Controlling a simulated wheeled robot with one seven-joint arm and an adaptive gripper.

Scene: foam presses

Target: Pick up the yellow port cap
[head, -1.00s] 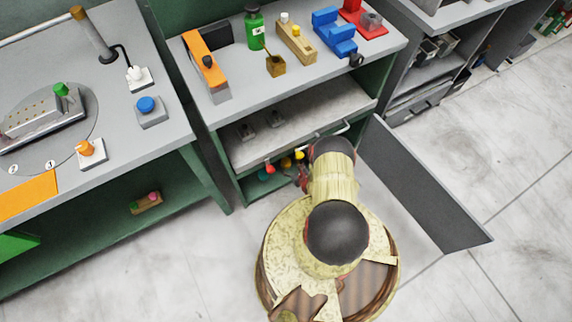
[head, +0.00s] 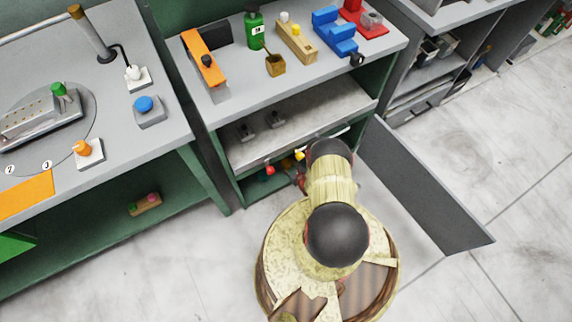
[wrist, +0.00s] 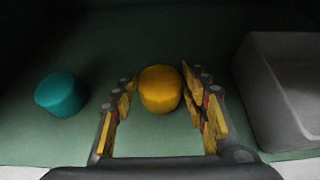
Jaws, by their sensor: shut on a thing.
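The yellow port cap (wrist: 161,89) is a short round cylinder on the green cabinet floor, in the middle of the wrist view. My gripper (wrist: 158,84) is shut on it, with a yellow-padded finger on each side. A teal cap (wrist: 61,95) stands apart to the left. In the head view my arm reaches into the lower cabinet and hides most of the gripper, and I cannot tell the held cap there for sure.
A grey box-like block (wrist: 280,95) stands close right of my gripper. In the head view, a grey shelf (head: 300,120) lies above the opening, an open door (head: 425,185) stands right of my arm, and a red knob-like thing (head: 269,170) shows at the opening.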

